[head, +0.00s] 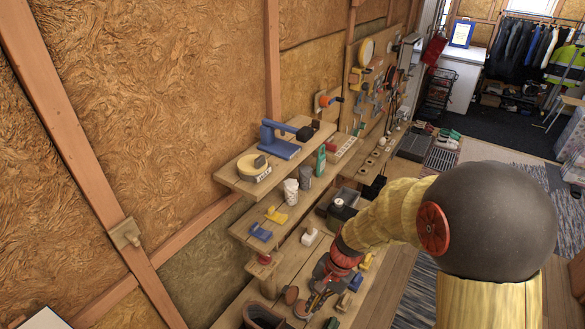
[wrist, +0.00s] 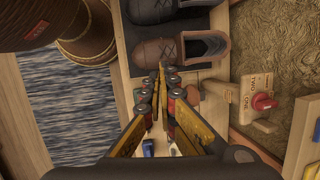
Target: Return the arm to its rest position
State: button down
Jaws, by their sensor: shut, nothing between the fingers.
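My arm (head: 390,212) reaches from the large dark joint at the right of the head view down and left to the wooden shelves. My gripper (head: 312,304) is at the lower middle of the head view, low over the bottom shelf surface. In the wrist view the fingers of my gripper (wrist: 162,72) run together at the tips, with nothing held between them. Small blue and white items show between the finger bases there. The arm hides part of the shelves and floor behind it.
Tiered wooden shelves (head: 232,180) hold a tape roll, a blue tool, cups and small items close to my gripper. A panel with a red knob (wrist: 264,102) is at right. A striped rug (wrist: 75,112) covers floor at left.

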jog(key=s+d+r+n+t+h+b, duration=0.3)
jog(key=s+d+r+n+t+b, duration=0.3)
jog(key=s+d+r+b, duration=0.6)
notch_tip(320, 180, up, 2)
jog(key=shift+s+d+r+n+t+b, duration=0.1)
jog(key=shift+s+d+n+t+b, duration=0.4)
jog(key=shift+s, duration=0.55)
